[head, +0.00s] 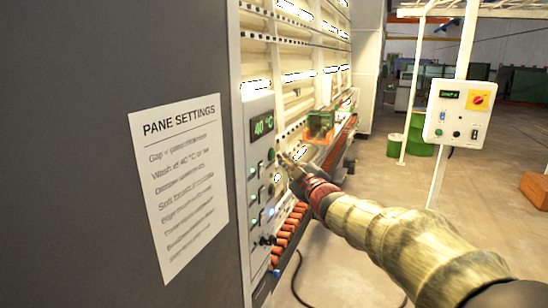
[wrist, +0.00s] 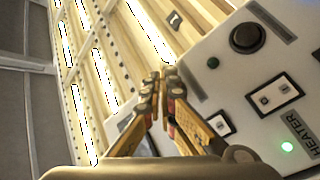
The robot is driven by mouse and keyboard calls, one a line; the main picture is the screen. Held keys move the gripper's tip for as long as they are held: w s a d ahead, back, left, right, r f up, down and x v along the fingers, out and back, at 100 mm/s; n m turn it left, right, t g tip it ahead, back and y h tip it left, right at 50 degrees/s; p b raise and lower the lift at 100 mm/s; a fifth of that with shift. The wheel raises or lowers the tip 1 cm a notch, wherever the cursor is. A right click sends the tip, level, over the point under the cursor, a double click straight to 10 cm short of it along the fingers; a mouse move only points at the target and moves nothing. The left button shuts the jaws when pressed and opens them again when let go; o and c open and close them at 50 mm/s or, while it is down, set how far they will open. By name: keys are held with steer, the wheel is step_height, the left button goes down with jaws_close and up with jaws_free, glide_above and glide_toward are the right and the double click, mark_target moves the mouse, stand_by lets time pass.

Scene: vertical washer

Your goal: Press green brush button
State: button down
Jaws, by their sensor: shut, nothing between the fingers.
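The washer's grey control panel (head: 262,135) stands at the machine's near end, with a green "40 °C" display (head: 262,127). Its lower part shows small round buttons, lamps and switches, and a dark green round one (head: 271,155) is near the display. No brush label is readable, so I cannot tell which is the brush button. My gripper (head: 282,158) is shut and empty, just right of the panel. In the wrist view the shut fingertips (wrist: 168,74) are left of the panel, over the pale slatted washer face. Contact cannot be told.
The wrist view shows a black round knob (wrist: 245,37), a small dark green lamp or button (wrist: 213,62), a rocker switch (wrist: 276,96) and a lit green lamp (wrist: 287,146) beside a "HEATER" label. A second control box (head: 458,113) stands right.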

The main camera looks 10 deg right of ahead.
steer(key=shift+w+a, duration=0.15)
steer(key=shift+a, duration=0.05)
steer(key=shift+w+a+b, duration=0.2)
steer(key=shift+a+b, duration=0.15)
steer(key=shift+b, duration=0.2)
stand_by(0.6)
steer(key=shift+d, duration=0.15)
steer(key=shift+s+d, duration=0.5)
steer(key=shift+d, duration=0.05)
stand_by(0.4)
steer(key=s+d, duration=0.1)
steer(key=d, duration=0.1)
steer(key=s+d+p, duration=0.1)
steer(key=s+d, duration=0.1)
steer(key=shift+p, duration=0.3)
stand_by(0.5)
